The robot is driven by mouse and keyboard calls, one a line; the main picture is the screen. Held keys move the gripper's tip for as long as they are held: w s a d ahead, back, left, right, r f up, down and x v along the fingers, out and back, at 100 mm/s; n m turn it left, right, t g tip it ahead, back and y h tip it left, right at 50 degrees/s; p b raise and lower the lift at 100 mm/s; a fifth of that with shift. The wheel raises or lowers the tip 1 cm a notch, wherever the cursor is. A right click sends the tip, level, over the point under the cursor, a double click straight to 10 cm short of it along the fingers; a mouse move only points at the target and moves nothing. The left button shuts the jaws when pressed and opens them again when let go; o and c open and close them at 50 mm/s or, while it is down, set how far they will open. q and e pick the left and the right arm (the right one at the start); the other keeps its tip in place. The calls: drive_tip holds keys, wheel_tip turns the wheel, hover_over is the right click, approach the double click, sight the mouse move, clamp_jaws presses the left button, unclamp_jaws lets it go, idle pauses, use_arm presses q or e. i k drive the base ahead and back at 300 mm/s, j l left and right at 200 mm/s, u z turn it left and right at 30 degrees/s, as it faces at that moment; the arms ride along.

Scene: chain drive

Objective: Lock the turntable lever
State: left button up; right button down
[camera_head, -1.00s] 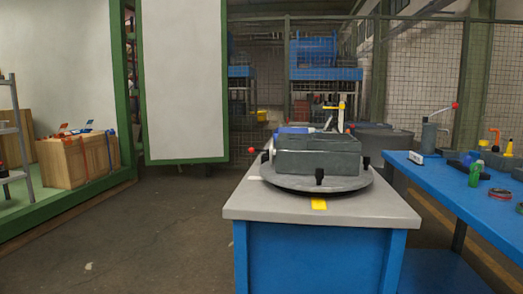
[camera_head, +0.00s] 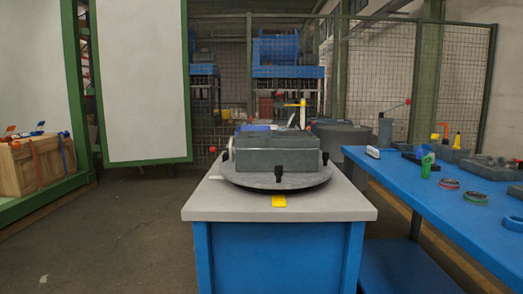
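The round grey turntable (camera_head: 245,183) lies on the light grey top of a blue stand (camera_head: 270,208) in the middle of the view. A dark grey block-like housing (camera_head: 275,155) sits on it, with black clamps around the rim. A black clamp or lever (camera_head: 278,172) stands at the turntable's front edge, above a yellow mark (camera_head: 278,201) on the stand top. A red-knobbed lever (camera_head: 213,150) sticks out at the turntable's left side. I cannot tell whether it is locked. Neither of my grippers is in view.
A blue workbench (camera_head: 455,204) runs along the right, holding a green bottle (camera_head: 427,165), tape rolls (camera_head: 475,197) and a red-knobbed lever press (camera_head: 386,130). A wooden crate (camera_head: 35,167) stands at left. The floor (camera_head: 120,225) left of the stand is clear.

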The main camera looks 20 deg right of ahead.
sight(211, 149)
drive_tip(key=i+j+z, duration=0.2)
drive_tip(key=z, duration=0.15)
drive_tip(key=i+j+z, duration=0.15)
drive_tip(key=z, duration=0.25)
drive_tip(key=i+j+z, duration=0.1)
drive_tip(key=j+z, duration=0.25)
drive_tip(key=i+j+z, duration=0.25)
drive_tip(key=j, duration=0.3)
drive_tip(key=j+z, duration=0.25)
drive_tip(key=j, duration=0.3)
drive_tip(key=j+z, duration=0.2)
drive_tip(key=j, duration=2.1)
drive_tip(key=i+j, duration=0.1)
drive_tip(key=j, duration=1)
